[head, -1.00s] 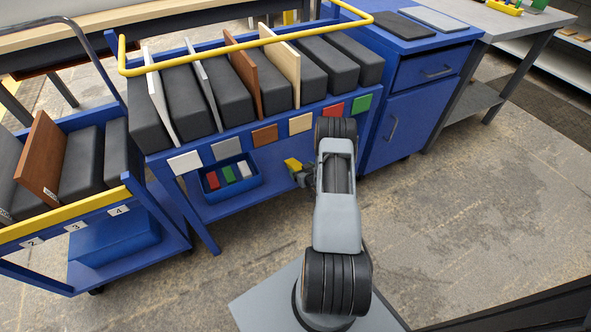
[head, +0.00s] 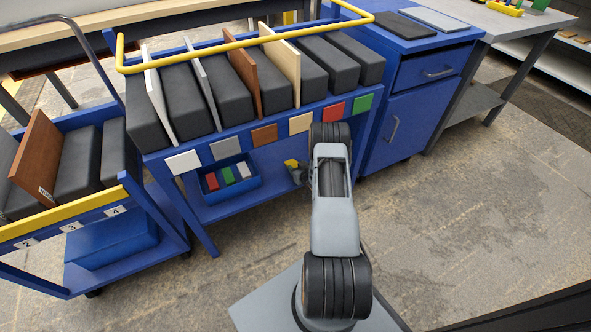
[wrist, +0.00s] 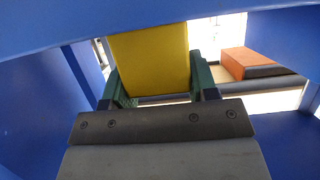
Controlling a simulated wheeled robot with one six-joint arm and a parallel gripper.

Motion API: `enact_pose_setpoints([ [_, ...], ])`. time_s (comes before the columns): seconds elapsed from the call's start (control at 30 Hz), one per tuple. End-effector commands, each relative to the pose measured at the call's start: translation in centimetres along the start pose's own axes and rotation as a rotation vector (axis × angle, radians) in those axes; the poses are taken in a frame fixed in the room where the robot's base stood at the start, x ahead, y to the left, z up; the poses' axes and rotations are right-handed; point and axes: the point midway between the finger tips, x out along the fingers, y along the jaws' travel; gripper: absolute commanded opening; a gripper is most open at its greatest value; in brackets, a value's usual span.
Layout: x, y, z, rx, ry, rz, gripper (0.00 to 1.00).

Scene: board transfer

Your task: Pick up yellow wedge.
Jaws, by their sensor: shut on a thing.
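The yellow wedge (wrist: 150,62) fills the upper middle of the wrist view, between the two green-tipped fingers of my gripper (wrist: 155,88). My gripper is shut on it. In the head view only a small part of the yellow wedge (head: 291,163) shows, just left of my arm, under the front edge of the blue rack. My gripper (head: 298,174) is there too, mostly hidden behind the arm.
The blue rack (head: 215,213) surrounds the gripper, with its panels close on both sides and above in the wrist view (wrist: 50,110). A blue bin (head: 252,184) with coloured blocks sits on its lower shelf. A numbered cart (head: 105,200) stands left; open floor (head: 460,220) lies right.

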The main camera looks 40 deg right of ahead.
Motion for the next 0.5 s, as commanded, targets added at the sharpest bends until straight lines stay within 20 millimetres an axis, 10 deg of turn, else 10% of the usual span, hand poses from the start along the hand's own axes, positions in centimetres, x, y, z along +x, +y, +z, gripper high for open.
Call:
enact_pose_setpoints([
  [0.5, -0.08, 0.0, -0.32, -0.001, 0.002, 0.0, 0.24],
])
